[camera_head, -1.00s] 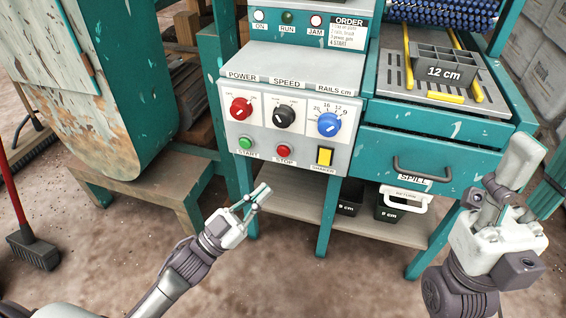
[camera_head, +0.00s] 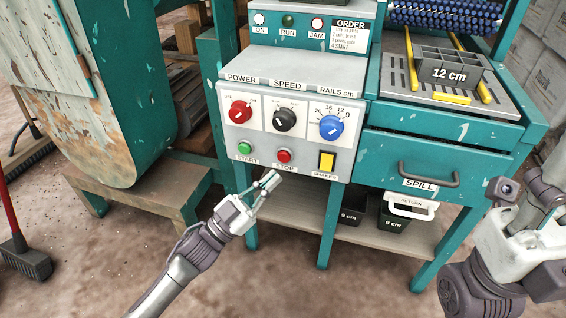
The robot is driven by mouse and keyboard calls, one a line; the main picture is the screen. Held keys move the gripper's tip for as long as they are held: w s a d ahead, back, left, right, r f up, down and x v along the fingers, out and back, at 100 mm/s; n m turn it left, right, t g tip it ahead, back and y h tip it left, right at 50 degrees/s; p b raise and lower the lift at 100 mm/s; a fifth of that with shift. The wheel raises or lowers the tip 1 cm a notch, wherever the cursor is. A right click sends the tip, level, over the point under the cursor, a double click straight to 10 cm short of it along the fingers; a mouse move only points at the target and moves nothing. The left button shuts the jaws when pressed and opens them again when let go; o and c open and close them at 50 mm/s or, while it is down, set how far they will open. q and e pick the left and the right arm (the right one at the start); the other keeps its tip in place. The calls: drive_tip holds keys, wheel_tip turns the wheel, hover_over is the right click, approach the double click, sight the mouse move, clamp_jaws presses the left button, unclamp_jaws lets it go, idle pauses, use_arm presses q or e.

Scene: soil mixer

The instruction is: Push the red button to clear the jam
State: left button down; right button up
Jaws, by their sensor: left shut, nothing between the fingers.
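The control panel (camera_head: 258,151) is on the front of the teal machine. Its red button (camera_head: 284,156), labelled STOP, sits on the lower row between the green START button (camera_head: 245,148) and the yellow SHAKER switch (camera_head: 327,161). A red POWER knob (camera_head: 240,111) is above. The JAM lamp (camera_head: 317,23) is on the upper panel. My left gripper (camera_head: 271,181) is shut and empty. Its fingertips point up at the panel, just below and left of the red button in the picture; I cannot tell whether they touch the panel. My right gripper (camera_head: 530,205) is at the right edge, its fingers partly cut off.
A drawer handle (camera_head: 428,175) sticks out on the right, above the SPILL label. A wooden bench (camera_head: 150,195) is on the left. A red-handled broom (camera_head: 22,258) stands on the dirt floor.

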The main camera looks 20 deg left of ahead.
sight(284, 157)
use_arm(q)
drive_tip(key=shift+w, duration=1.8)
drive_tip(key=shift+w, duration=0.15)
drive_tip(key=shift+w+d, duration=0.1)
drive_tip(key=shift+w, duration=0.15)
idle(0.3)
